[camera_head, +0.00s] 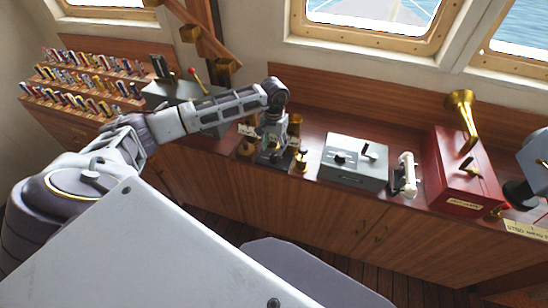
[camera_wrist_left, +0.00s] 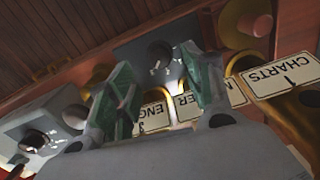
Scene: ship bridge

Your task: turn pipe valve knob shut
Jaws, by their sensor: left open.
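A dark round knob (camera_wrist_left: 159,54) with white marks around it sits on a grey box in the left wrist view. I cannot tell for sure that it is the valve knob. My left gripper (camera_wrist_left: 160,72) is open, its two green-padded fingers apart, and the knob shows between them. I cannot tell whether they touch it. In the head view my left gripper (camera_head: 272,150) points down at the counter among brass pipe fittings (camera_head: 300,161) and hides most of what is below it. Name plates, one reading CHARTS (camera_wrist_left: 278,76), stand beside the brass pipes. My right gripper is not in view.
Right of the gripper on the wooden counter (camera_head: 310,135) stand a grey box with a lever (camera_head: 350,165), a white-handled lever (camera_head: 405,175) and a red box (camera_head: 465,185) with a brass horn (camera_head: 462,105).

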